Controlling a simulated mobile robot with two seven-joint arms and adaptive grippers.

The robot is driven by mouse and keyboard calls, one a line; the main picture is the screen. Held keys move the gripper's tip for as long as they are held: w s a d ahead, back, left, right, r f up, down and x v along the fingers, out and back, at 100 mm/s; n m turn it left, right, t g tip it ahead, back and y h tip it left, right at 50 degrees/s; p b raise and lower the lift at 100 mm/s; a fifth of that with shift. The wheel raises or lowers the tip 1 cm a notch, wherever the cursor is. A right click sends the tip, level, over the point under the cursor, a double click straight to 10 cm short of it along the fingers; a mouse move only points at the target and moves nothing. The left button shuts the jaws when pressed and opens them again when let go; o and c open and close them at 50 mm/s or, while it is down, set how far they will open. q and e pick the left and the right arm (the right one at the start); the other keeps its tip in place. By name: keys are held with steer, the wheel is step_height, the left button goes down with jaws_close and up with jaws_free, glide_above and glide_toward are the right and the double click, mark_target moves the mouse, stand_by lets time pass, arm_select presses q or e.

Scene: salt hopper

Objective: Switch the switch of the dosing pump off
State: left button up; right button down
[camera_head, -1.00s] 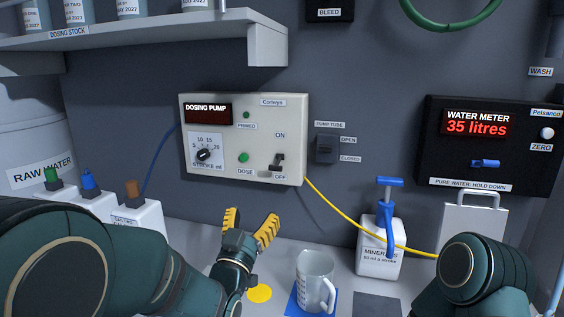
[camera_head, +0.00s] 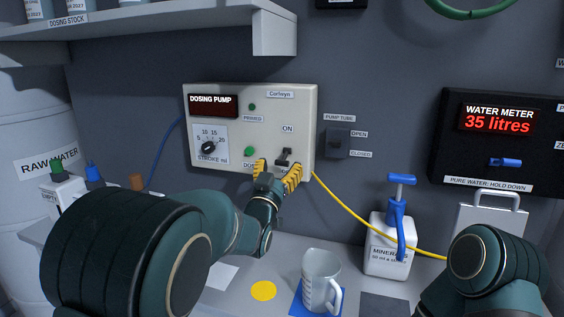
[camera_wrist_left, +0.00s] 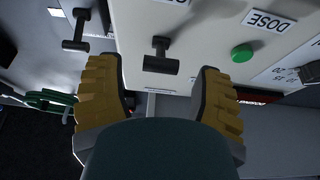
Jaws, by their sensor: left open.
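The dosing pump (camera_head: 250,98) is a pale box on the back wall, with a dark display, a dial and a green button. Its switch (camera_head: 286,153), a small dark T-shaped lever, sits at the lower right below the ON label and appears tipped up towards ON. My left gripper (camera_head: 277,173), with yellow fingers, is open just in front of and below the switch. In the left wrist view, turned upside down, the switch (camera_wrist_left: 160,62) lies between the open fingers, with no clear contact. The OFF label is largely hidden by the fingers. My right gripper is out of view.
The pump tube lever (camera_head: 337,143) is on the wall just right of the pump. A measuring jug (camera_head: 320,277) stands on the counter. A shelf (camera_head: 170,35) overhangs above.

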arm_select(q)
steer(key=shift+x, duration=1.15)
jaws_close()
